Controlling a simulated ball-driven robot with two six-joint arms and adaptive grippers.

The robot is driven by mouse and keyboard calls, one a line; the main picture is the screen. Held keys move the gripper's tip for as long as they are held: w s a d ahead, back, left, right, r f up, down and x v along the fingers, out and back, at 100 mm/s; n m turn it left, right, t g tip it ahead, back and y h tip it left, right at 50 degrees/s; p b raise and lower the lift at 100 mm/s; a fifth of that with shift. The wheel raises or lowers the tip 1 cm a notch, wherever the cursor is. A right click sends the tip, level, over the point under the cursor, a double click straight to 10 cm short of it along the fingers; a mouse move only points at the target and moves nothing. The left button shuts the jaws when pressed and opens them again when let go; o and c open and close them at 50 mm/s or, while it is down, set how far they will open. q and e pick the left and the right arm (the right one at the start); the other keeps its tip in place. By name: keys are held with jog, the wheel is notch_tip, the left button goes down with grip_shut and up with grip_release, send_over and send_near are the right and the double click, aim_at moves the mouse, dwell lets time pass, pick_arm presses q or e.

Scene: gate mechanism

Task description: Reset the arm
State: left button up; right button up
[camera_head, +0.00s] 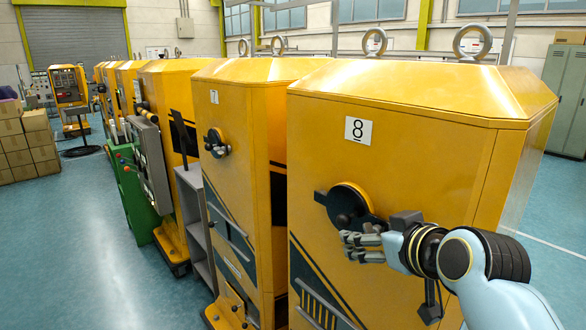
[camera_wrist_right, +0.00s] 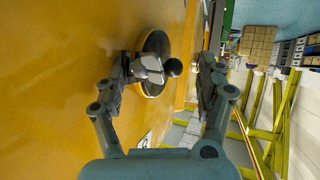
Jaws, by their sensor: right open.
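A black round disc with a rotary handle (camera_head: 348,202) is on the front of the yellow cabinet marked 8 (camera_head: 420,150). A dark arm sticks out from the disc to the left in the head view. My right gripper (camera_head: 350,246) is just below and in front of the disc. In the right wrist view the gripper (camera_wrist_right: 166,70) is open, with the disc (camera_wrist_right: 154,46), a grey lever (camera_wrist_right: 150,66) and a dark round knob (camera_wrist_right: 173,67) showing between or behind its fingers. I cannot tell whether the fingers touch the lever. My left gripper is not in view.
A second yellow cabinet (camera_head: 235,110) with a similar black handle (camera_head: 215,143) stands to the left, and more yellow machines recede behind it. Cardboard boxes (camera_head: 25,145) are at far left. The blue-green floor (camera_head: 90,250) at left is clear.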

jog(key=s+a+t+b, duration=0.1)
jog(key=b, duration=0.2)
jog(key=a+m+t+y+b, duration=0.1)
jog(key=b, duration=0.2)
jog(key=shift+s+f+t, duration=0.3)
jog(key=shift+s, duration=0.1)
jog(key=g+p, duration=0.1)
jog(key=p, duration=0.4)
jog(key=shift+r+n, duration=0.2)
jog(key=shift+n, duration=0.1)
jog(key=shift+w, duration=0.1)
